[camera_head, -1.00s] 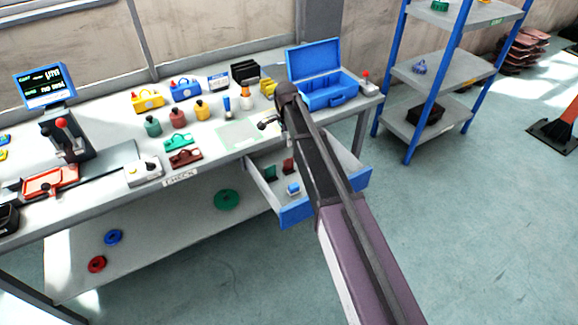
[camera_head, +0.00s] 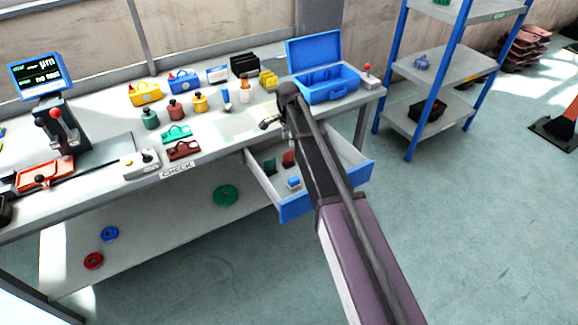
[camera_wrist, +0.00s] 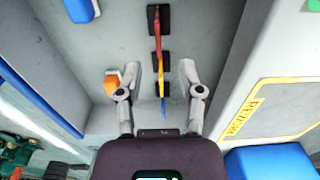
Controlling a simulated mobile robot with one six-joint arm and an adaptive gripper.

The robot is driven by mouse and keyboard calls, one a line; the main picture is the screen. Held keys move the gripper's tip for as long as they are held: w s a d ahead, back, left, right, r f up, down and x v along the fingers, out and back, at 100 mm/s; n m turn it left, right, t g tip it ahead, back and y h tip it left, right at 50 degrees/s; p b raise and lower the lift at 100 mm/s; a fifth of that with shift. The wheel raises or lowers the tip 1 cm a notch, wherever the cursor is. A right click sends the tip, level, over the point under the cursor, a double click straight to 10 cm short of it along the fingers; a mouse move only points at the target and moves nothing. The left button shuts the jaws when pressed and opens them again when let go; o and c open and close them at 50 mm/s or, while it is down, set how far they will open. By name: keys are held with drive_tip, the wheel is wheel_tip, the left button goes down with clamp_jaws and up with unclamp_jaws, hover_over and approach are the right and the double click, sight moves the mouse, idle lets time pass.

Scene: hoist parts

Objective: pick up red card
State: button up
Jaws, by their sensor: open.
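The red card (camera_wrist: 156,36) stands edge-on in a dark slot inside the open drawer, in the wrist view. A yellow card (camera_wrist: 160,68) and a blue card (camera_wrist: 163,101) stand in line below it in that picture. My gripper (camera_wrist: 159,67) is open and empty above the drawer, one finger on each side of the row. Its fingertips are level with the yellow card in the picture, and the red card lies beyond them. In the head view, a red piece (camera_head: 288,158) shows in the drawer beside my arm, which hides part of the inside.
The drawer (camera_head: 310,202) sticks out from the workbench. An orange block (camera_wrist: 112,82) and a blue block (camera_wrist: 80,10) lie inside it. An open blue toolbox (camera_head: 328,90) and several small parts stand on the bench. A blue-post shelf (camera_head: 433,79) stands right; floor in front is clear.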

drive_tip(key=b, duration=0.4)
hover_over(288, 163)
drive_tip(key=shift+w+f, duration=0.15)
drive_tip(key=shift+f, duration=1.1)
drive_tip(key=shift+w+f, duration=0.15)
drive_tip(key=shift+f, duration=1.05)
drive_tip(key=shift+s+d+f+b, duration=0.1)
drive_tip(key=shift+f+b, duration=2.5)
drive_tip(key=shift+b, duration=0.15)
drive_tip(key=shift+c, duration=0.2)
clamp_jaws()
